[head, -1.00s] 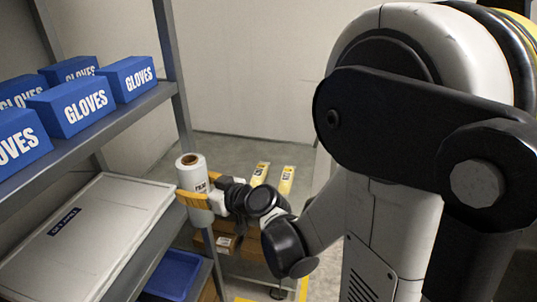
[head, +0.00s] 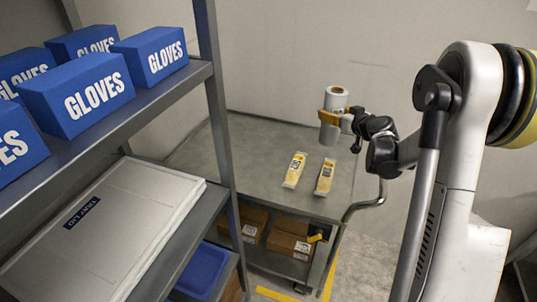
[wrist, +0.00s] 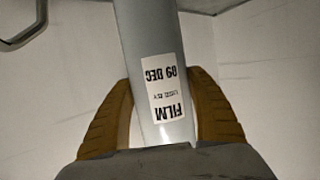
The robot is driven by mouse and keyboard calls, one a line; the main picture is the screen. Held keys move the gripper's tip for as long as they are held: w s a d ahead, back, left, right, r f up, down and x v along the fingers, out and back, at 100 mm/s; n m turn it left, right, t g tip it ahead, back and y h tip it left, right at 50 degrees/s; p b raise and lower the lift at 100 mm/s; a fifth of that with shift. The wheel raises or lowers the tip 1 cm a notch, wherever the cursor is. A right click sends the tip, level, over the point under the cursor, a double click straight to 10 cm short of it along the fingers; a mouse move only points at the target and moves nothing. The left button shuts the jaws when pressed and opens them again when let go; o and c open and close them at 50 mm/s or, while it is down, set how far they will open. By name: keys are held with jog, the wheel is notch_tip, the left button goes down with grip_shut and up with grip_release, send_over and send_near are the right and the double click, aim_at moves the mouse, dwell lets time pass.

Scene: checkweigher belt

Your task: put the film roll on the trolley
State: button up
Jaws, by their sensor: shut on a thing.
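The film roll (head: 329,135) is a pale upright cylinder, held above the right part of the trolley's top as the head view shows it. My gripper (head: 331,117) is shut on it, with orange fingers around its middle. In the wrist view, the film roll (wrist: 146,35) stands between both fingers, its "FILM" label upside down. The trolley (head: 240,150) has a flat grey top, a lower shelf and a bent handle at its right. The roll's lower end seems clear of the top, but the gap is hard to judge.
Two yellow packs (head: 295,170) (head: 325,177) lie on the trolley top, in front of the roll. Its left part is clear. Brown boxes (head: 289,245) sit on its lower shelf. A rack (head: 222,130) with blue glove boxes (head: 78,92) and a tray lid (head: 120,225) stands at left.

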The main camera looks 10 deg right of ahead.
jog(key=w+d+f+h, duration=0.1)
jog(key=w+d+f, duration=0.15)
jog(key=d, duration=0.65)
jog(key=w+a+f+b, duration=0.6)
jog(key=w+a+f, duration=0.1)
jog(key=w+f, duration=0.2)
jog(key=shift+w+f+m+b, duration=0.3)
jog(key=shift+f+m+b, duration=0.1)
jog(key=shift+f, duration=0.25)
jog(key=shift+f, duration=0.2)
jog(key=o, duration=1.4)
